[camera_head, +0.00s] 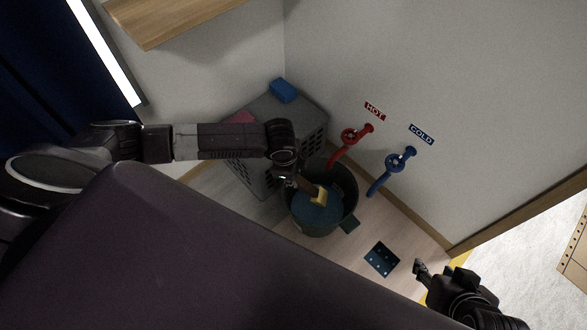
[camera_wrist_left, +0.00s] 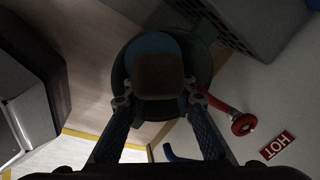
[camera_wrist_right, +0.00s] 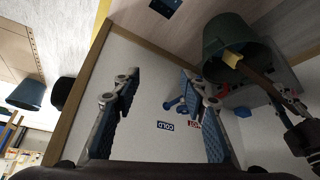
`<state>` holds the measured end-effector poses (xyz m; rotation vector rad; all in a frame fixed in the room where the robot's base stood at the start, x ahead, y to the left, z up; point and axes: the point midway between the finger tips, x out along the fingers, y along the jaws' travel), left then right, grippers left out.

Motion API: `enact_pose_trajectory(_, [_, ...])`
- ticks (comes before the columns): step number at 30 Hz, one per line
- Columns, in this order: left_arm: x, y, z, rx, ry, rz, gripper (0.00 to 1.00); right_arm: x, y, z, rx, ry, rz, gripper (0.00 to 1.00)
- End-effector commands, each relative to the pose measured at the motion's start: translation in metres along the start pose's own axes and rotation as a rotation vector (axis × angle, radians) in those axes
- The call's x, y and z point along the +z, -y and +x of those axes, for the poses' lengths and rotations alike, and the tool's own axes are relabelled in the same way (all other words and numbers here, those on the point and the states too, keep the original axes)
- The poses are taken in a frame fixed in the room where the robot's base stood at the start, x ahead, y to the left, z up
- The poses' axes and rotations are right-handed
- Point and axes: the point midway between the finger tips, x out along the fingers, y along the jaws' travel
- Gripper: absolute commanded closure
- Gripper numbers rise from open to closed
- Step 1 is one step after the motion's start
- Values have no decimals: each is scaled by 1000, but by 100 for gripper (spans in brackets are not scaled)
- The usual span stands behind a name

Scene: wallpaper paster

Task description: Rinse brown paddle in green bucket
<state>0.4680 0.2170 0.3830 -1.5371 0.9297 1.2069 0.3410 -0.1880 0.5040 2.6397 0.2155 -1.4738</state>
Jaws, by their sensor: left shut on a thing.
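The green bucket (camera_head: 350,185) stands on the floor near the wall, with blue water (camera_head: 312,214) inside. My left gripper (camera_head: 296,178) is above the bucket's left side, shut on the brown paddle (camera_head: 311,188). The paddle's yellow end (camera_head: 320,197) points down over the bucket's opening; I cannot tell whether it touches the water. In the left wrist view, the brown paddle (camera_wrist_left: 158,77) lies between the fingers in front of the bucket (camera_wrist_left: 206,70). The right wrist view also shows the yellow end near the bucket (camera_wrist_right: 222,35). My right gripper (camera_wrist_right: 158,85) is open and empty.
A grey crate (camera_head: 252,165) stands left of the bucket, with a blue block (camera_head: 283,91) on top. A red hot tap (camera_head: 350,136) and a blue cold tap (camera_head: 398,162) are on the wall behind. A dark floor drain (camera_head: 381,259) lies right of the bucket.

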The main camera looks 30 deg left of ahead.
Motion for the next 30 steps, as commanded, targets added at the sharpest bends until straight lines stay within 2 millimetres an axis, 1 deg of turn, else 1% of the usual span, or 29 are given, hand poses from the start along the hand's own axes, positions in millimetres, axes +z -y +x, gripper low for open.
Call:
enact_pose_trajectory(7, [1,-2,12,-1,0,-1,100,-29,4,4,-7,-117,-3,60])
enact_pose_trajectory(15, [2,-5,24,-1,0,0,100,-61,7,4,-14,-244,-6,60])
enact_pose_trajectory(24, [3,-8,38,0,0,0,100,-97,12,-2,-22,-392,-8,60])
enact_pose_trajectory(30, [3,-9,44,-1,0,0,100,-115,14,-7,-27,-471,-9,60])
